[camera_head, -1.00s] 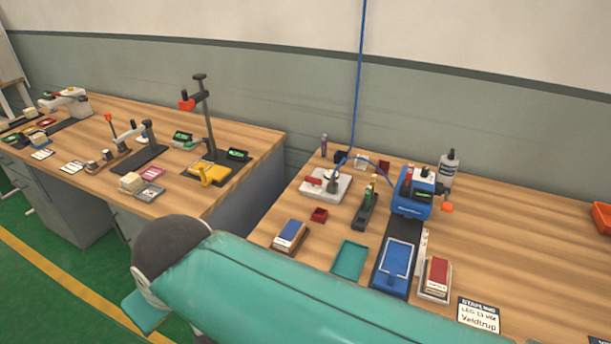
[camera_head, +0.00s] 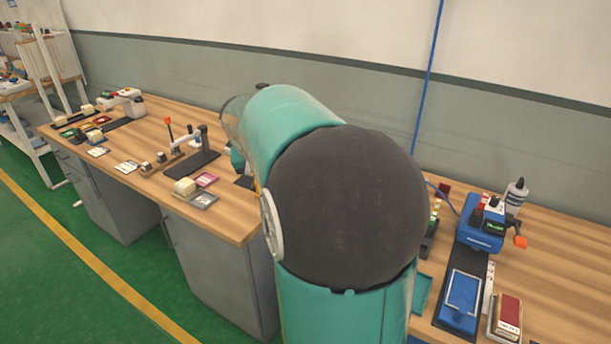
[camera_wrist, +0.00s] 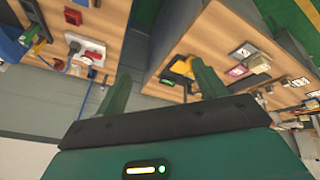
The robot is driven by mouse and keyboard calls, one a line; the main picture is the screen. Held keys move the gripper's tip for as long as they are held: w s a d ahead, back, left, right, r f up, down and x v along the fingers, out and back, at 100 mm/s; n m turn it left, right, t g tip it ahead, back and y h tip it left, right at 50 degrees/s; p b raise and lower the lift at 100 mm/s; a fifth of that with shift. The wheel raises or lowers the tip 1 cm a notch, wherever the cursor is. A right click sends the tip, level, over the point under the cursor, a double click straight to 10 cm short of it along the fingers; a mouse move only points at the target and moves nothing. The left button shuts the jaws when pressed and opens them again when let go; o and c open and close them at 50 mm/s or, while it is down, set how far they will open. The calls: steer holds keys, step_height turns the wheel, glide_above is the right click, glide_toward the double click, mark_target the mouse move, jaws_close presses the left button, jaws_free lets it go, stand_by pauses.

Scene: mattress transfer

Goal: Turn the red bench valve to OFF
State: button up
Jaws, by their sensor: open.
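The red bench valve (camera_wrist: 93,56) shows in the wrist view as a small red handle on a white base plate (camera_wrist: 76,39), at the upper left on a wooden bench. In the head view my arm hides it. My gripper (camera_wrist: 162,72) shows in the wrist view with its two green fingers spread apart and nothing between them. The valve lies beyond and to the left of the left finger, apart from it. The handle's exact setting is too small to read.
In the head view, a blue machine (camera_head: 483,232) and a blue hanging hose (camera_head: 429,80) stand at the right. A second bench (camera_head: 233,219) with several tools is at the left. A gap between benches shows in the wrist view.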

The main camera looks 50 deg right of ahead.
steer(key=s+d+f+m, duration=0.3)
steer(key=s+d+f, duration=0.1)
steer(key=d, duration=0.7)
steer(key=s+d+f+m+g, duration=0.15)
steer(key=s+d+f, duration=0.25)
steer(key=d, duration=0.7)
steer(key=s+d+f+m, duration=0.3)
steer(key=s+d+f, duration=0.1)
steer(key=d, duration=0.7)
steer(key=x, duration=1.2)
steer(key=shift+w+a+f, duration=0.2)
steer(key=shift+f, duration=0.15)
steer(key=c, duration=0.7)
